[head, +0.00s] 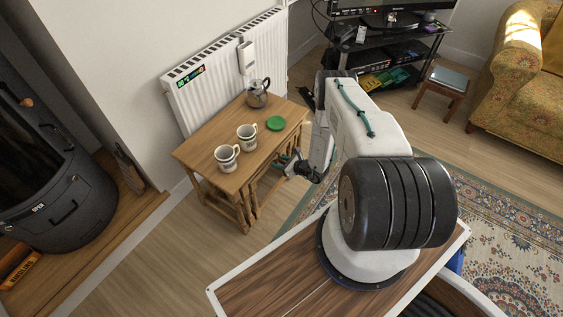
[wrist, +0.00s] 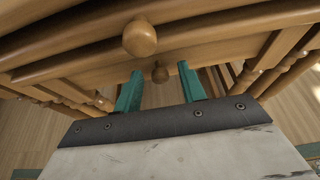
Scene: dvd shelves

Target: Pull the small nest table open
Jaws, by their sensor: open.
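The wooden nest of tables (head: 205,145) stands against the radiator, with the smaller tables tucked under its top. In the wrist view, a large round knob (wrist: 139,38) sits on one front rail. A smaller knob (wrist: 160,73) shows lower down, on what looks like the small nest table. My gripper (wrist: 160,80) is open, its two teal fingers on either side of the smaller knob in the picture. Whether they touch it I cannot tell. In the head view my gripper (head: 287,163) is at the table's front side, and the knobs are hidden.
Two mugs (head: 227,157) (head: 247,136), a green lid-like disc (head: 275,123) and a glass pot (head: 258,93) stand on the top. A stove (head: 60,190) is at left. A patterned rug (head: 510,220) and some bare floor lie in front of the tables.

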